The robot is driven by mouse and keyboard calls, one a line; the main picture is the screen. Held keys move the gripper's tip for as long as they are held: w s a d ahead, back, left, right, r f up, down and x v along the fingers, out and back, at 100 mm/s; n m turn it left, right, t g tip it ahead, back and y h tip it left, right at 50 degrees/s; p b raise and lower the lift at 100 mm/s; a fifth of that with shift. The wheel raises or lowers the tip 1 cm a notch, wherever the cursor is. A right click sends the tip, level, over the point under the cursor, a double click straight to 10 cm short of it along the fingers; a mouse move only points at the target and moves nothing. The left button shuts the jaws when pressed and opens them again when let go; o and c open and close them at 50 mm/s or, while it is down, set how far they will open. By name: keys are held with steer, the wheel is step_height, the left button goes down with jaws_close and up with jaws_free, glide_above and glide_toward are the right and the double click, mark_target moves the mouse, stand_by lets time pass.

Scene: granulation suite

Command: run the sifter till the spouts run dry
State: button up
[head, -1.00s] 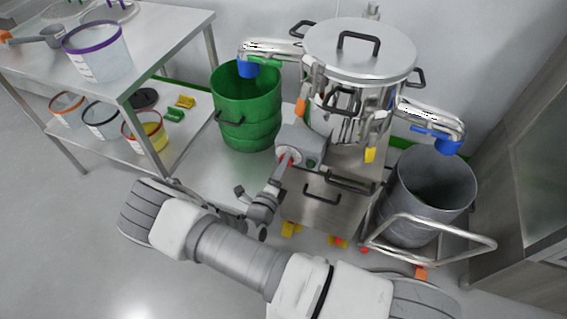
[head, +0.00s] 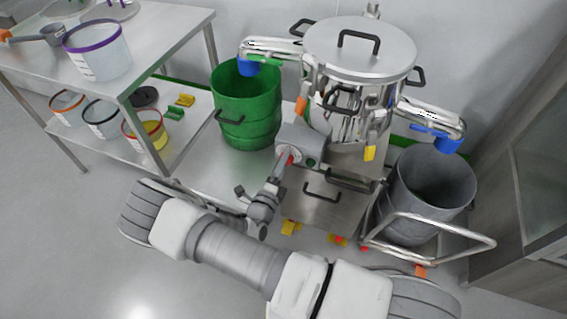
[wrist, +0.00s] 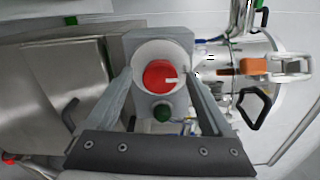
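The sifter (head: 358,60) is a round steel vessel with a handled lid, standing on a steel cabinet. Its left spout (head: 272,47) has a blue end above the green drum (head: 247,108). Its right spout (head: 430,115) has a blue end above the grey drum (head: 430,185). No falling stream shows at either spout.
A steel table (head: 160,25) at the left holds a purple-rimmed tub (head: 98,52) and a scoop. Its lower shelf holds several tubs and small coloured pieces. A tubular rail (head: 440,228) surrounds the grey drum. A steel cabinet (head: 520,190) stands at far right.

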steer(key=p+v, duration=0.1)
steer(key=v, duration=1.6)
steer(key=shift+s, duration=0.2)
steer(key=shift+a, duration=0.1)
steer(key=d+r+m+g+h+p, duration=0.15)
steer(key=d+r+m+g, duration=0.3)
steer(key=r+m, duration=0.45)
steer(key=w+d+r+m+g+h+p, duration=0.1)
steer(key=d+r+m+g+p, duration=0.1)
steer(key=d+r+m+g, duration=0.35)
steer(key=d+r+m+g+h+p, duration=0.25)
steer(key=r+m+g, duration=0.25)
steer(key=r+m, duration=0.65)
steer(key=s+d+r+m+t+y+p, duration=0.1)
steer(key=s+d+r+m+y, duration=0.1)
steer(key=r+m, duration=0.5)
steer(key=s+d+r+m+t+y+p, duration=0.1)
steer(key=s+d+r+m+y+p, duration=0.1)
steer(key=r+m+y, duration=0.3)
steer(key=s+d+r+m+t+y+p, duration=0.1)
steer(key=s+d+r+m+y, duration=0.3)
steer(key=r+m, duration=0.6)
steer(key=shift+s+d+r+t+p, duration=0.15)
steer(key=shift+s+r+t+p, duration=0.25)
steer(key=shift+r, duration=0.55)
steer(key=shift+w, duration=0.2)
